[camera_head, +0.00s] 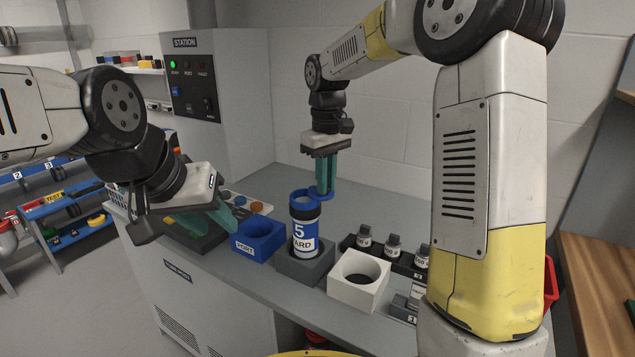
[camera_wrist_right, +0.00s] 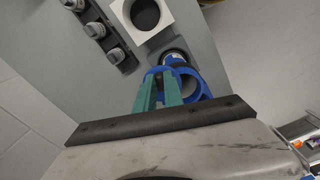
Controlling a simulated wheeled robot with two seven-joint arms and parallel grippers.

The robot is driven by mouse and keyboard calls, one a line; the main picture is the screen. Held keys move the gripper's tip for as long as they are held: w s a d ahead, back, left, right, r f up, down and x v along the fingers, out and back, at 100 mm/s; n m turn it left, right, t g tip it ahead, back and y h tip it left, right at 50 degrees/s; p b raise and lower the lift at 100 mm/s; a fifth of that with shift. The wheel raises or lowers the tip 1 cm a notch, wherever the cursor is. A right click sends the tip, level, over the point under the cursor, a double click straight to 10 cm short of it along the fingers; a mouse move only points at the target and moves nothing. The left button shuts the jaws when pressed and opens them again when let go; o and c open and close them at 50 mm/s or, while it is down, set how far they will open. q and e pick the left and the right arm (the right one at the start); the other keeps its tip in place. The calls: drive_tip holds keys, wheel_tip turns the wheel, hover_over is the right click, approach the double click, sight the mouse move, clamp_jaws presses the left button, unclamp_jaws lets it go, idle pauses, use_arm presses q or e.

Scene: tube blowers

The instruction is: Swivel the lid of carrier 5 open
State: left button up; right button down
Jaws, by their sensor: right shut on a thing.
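Carrier 5 (camera_head: 304,234) is an upright cylinder with a blue and white label reading 5, standing in a grey socket block (camera_head: 318,266). A blue ring-shaped lid part (camera_head: 303,195) with a side tab is at its dark top. In the right wrist view the blue ring (camera_wrist_right: 202,90) shows beside the green fingers, with the carrier's dark end (camera_wrist_right: 175,57) beyond it. My right gripper (camera_head: 325,192) points down and is shut on the tab of the lid. How far the lid is turned is hard to tell. My left gripper (camera_head: 212,226) is open and empty, low left of the blue block.
A blue block (camera_head: 258,240) with an opening stands left of the carrier, and a white block (camera_head: 358,280) with a round hole stands right. Several small bottles (camera_head: 393,244) stand in a dark rack behind it. The station cabinet (camera_head: 200,85) is at the back left. The bench behind the carrier is clear.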

drive_tip(key=n, duration=0.2)
drive_tip(key=w+d+n, duration=0.1)
drive_tip(key=shift+w+d+n, duration=0.1)
drive_tip(key=shift+w+n, duration=0.05)
drive_tip(key=shift+n, duration=0.25)
drive_tip(key=n, duration=0.1)
drive_tip(key=w+n, duration=0.1)
drive_tip(key=shift+d+n, duration=0.3)
drive_tip(key=shift+w+d+n, duration=0.1)
drive_tip(key=shift+w+n, duration=0.35)
drive_tip(key=shift+n, duration=0.55)
drive_tip(key=shift+w+a+n, duration=0.1)
drive_tip(key=shift+w+n, duration=0.35)
drive_tip(key=shift+n, duration=0.55)
drive_tip(key=shift+w+d+n, duration=0.1)
drive_tip(key=shift+w+n, duration=0.35)
drive_tip(key=shift+n, duration=0.55)
drive_tip(key=c, duration=1.4)
unclamp_jaws()
drive_tip(key=shift+c, duration=0.2)
drive_tip(key=shift+r, duration=0.15)
